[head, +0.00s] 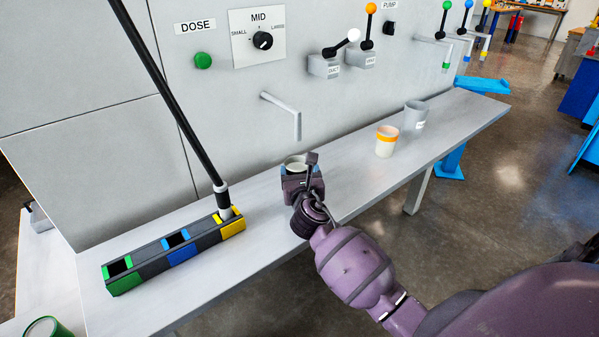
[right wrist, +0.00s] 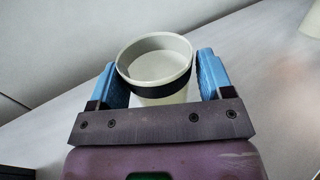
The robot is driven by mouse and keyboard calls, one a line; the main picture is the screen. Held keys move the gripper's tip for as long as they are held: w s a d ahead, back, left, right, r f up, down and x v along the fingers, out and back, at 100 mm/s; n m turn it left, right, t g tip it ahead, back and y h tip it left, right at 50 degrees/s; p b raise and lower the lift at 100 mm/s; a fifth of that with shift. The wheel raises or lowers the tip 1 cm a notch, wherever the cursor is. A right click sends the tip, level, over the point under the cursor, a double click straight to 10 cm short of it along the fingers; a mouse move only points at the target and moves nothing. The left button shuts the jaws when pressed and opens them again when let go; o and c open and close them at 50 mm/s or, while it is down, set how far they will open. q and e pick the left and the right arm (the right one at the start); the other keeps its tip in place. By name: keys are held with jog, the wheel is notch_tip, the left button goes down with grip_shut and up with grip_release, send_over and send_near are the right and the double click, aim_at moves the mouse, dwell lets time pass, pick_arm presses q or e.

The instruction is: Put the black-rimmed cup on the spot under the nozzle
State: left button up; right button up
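The black-rimmed cup (right wrist: 160,88) is pale, with a dark band below its rim, and stands upright between the blue fingers of my right gripper (right wrist: 160,85) in the right wrist view. A narrow gap shows between the cup and the right-hand finger, so the gripper looks open around it. In the head view my right gripper (head: 298,170) is low over the bench, and the cup (head: 296,160) is mostly hidden by it. The bent grey nozzle (head: 283,104) comes out of the wall, its tip just above the cup in the picture. The spot itself is hidden. My left gripper is out of view.
An orange-rimmed cup (head: 386,142) and a grey cup (head: 415,116) stand to the right on the bench (head: 345,150). A holder (head: 150,262) with green, blue and yellow sections lies to the left, a black rod (head: 170,95) standing in its yellow end. Levers (head: 340,48) are on the wall.

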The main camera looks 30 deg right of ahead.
jog(key=shift+o, duration=1.1)
jog(key=shift+r, duration=0.2)
jog(key=v, duration=1)
jog(key=shift+s+a+f, duration=0.1)
jog(key=shift+s+a, duration=0.05)
jog(key=shift+s, duration=0.15)
jog(key=shift+s+a, duration=0.25)
jog(key=shift+s, duration=0.35)
